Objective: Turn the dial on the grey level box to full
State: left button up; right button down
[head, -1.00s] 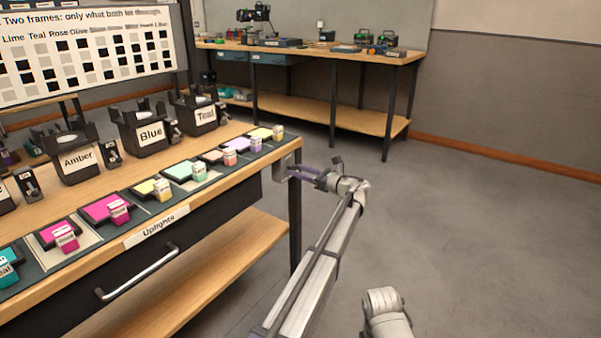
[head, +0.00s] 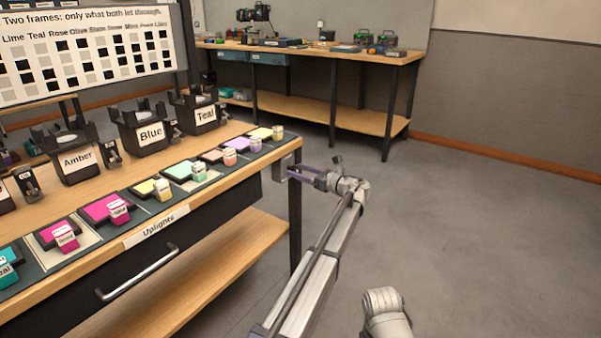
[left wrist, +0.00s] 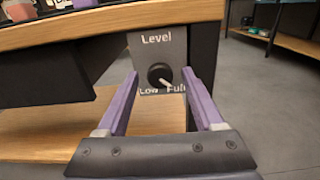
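The grey level box (head: 279,169) is fixed at the right end of the bench front, under the top's edge. In the left wrist view the box (left wrist: 175,48) reads "Level" above and "Low" and "Full" below. Its round black dial (left wrist: 157,72) has a pale pointer slanting down and right, toward "Full". My left gripper (head: 292,174) is just right of the box. In the left wrist view its purple fingers (left wrist: 160,76) are spread apart on either side of the dial, with visible gaps. My right gripper is out of view.
The bench top (head: 228,131) carries labelled holders and a row of coloured faders. A drawer with a metal handle (head: 138,272) and a black bench leg (head: 295,225) are close by. Open floor (head: 470,230) lies to the right.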

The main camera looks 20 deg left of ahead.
pick_arm(q)
jog(key=shift+d, duration=0.15)
jog(key=v, duration=0.7)
jog(key=shift+s+d, duration=0.15)
jog(key=shift+d, duration=0.1)
jog(key=shift+s, duration=0.1)
